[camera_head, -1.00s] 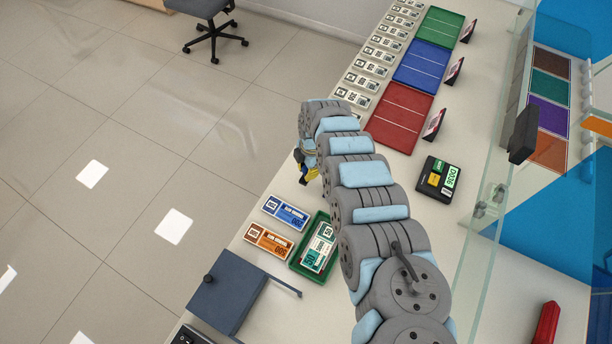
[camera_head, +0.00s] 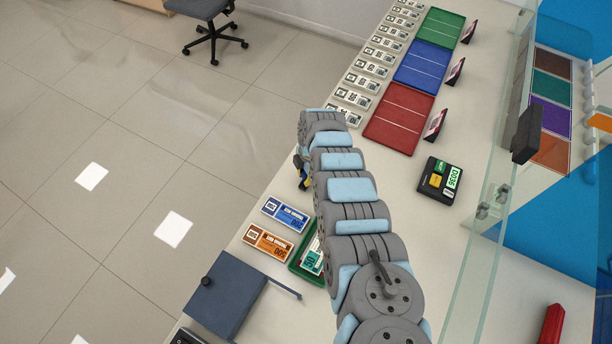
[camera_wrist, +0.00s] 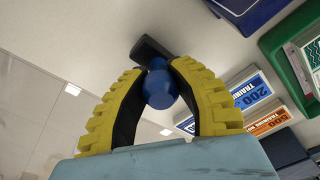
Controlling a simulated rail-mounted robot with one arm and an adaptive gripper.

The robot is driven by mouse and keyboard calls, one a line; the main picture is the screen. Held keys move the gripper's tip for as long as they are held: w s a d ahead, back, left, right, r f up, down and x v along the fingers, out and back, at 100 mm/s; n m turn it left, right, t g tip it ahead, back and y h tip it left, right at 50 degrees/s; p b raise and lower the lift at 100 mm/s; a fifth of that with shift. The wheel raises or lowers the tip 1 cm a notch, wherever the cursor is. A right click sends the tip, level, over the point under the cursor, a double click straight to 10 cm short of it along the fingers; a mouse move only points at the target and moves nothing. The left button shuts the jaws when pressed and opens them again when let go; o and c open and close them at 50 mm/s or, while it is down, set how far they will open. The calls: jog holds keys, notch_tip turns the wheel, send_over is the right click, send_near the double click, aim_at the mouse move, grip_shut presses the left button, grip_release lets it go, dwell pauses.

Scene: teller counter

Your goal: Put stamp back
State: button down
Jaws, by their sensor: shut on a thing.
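The stamp shows in the wrist view with a round blue knob (camera_wrist: 160,84) and a dark base (camera_wrist: 152,50) beyond it. My gripper (camera_wrist: 163,66) has two yellow, black-lined fingers shut around the blue knob. In the head view my gripper (camera_head: 302,172) is at the left edge of the counter (camera_head: 262,192), mostly covered by my arm, and the stamp cannot be made out there. A stamp holder cannot be identified in these frames.
Blue (camera_head: 286,214) and orange (camera_head: 268,243) note bundles lie beside a green tray (camera_head: 297,265), partly behind my arm. Red (camera_head: 400,118), blue and green trays line the far counter. A black device (camera_head: 438,180) and a glass screen stand right.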

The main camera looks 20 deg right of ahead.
jog(key=c, duration=0.9)
grip_release()
jog(key=shift+f, duration=0.1)
jog(key=r, duration=0.3)
jog(key=d+r+p, duration=0.1)
jog(key=r, duration=0.3)
jog(key=r+p, duration=0.1)
jog(key=r, duration=0.3)
jog(key=shift+w+d+r, duration=0.15)
jog(key=shift+w+d, duration=0.05)
jog(key=shift+r, duration=0.5)
